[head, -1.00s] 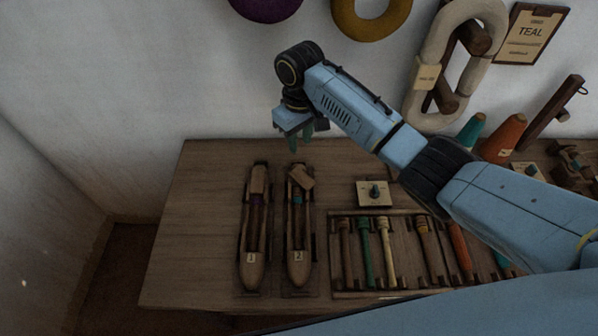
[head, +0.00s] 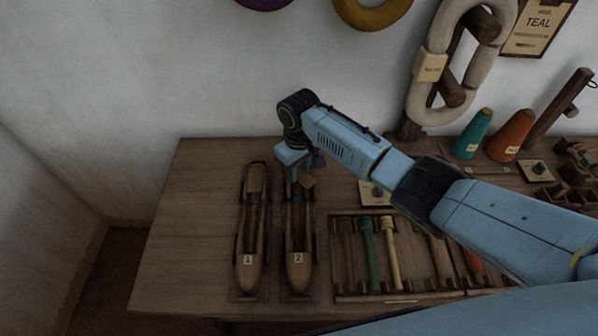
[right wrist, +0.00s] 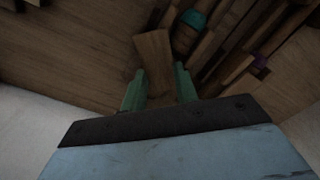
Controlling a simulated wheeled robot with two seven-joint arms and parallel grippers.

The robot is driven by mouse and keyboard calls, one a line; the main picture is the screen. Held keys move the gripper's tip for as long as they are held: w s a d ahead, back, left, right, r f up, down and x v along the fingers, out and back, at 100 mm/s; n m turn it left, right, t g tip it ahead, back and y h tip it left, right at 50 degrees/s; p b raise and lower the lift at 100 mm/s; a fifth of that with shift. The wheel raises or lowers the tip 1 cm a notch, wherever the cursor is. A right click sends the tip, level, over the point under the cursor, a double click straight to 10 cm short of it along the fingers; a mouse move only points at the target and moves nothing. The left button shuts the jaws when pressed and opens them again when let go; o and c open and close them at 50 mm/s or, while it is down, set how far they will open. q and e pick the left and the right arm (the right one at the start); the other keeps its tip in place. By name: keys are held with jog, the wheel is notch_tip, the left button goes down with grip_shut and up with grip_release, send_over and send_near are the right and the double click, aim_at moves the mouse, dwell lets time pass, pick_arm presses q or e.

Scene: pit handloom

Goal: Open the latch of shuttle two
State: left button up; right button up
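Shuttle two (head: 298,272) lies on the table, a long wooden boat shape with a "2" label and a teal band inside. Its latch (head: 308,182), a small wooden block at the far end, sits askew to the shuttle's length. My right gripper (head: 302,170) is just above that end and partly covers it. In the right wrist view its two green fingers (right wrist: 160,92) are apart, with the latch block (right wrist: 154,55) showing between them. I cannot tell whether they touch it. Shuttle one (head: 248,272) lies parallel on the left, its end block straight. My left gripper is not in view.
A rack (head: 345,298) of coloured bobbins lies to the right of the shuttles. A small plate with a knob (head: 374,195) is partly behind my right arm. Teal (head: 473,135) and orange (head: 510,136) cones stand at the back right. The table's left side is clear.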

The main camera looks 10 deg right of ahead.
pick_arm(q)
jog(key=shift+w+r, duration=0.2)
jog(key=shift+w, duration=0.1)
pick_arm(e)
jog(key=shift+f, duration=0.35)
grip_shut()
jog(key=n+p, duration=0.2)
jog(key=n, duration=0.2)
jog(key=shift+r+n+p, duration=0.1)
jog(key=shift+n+p, duration=0.3)
jog(key=shift+w+n, duration=0.1)
jog(key=shift+n, duration=1.1)
pick_arm(q)
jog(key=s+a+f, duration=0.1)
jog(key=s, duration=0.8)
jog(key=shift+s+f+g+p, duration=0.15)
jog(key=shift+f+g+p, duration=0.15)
jog(key=shift+p, duration=0.1)
pick_arm(e)
jog(key=shift+d+n, duration=0.1)
jog(key=shift+n, duration=1.1)
jog(key=shift+w, duration=0.1)
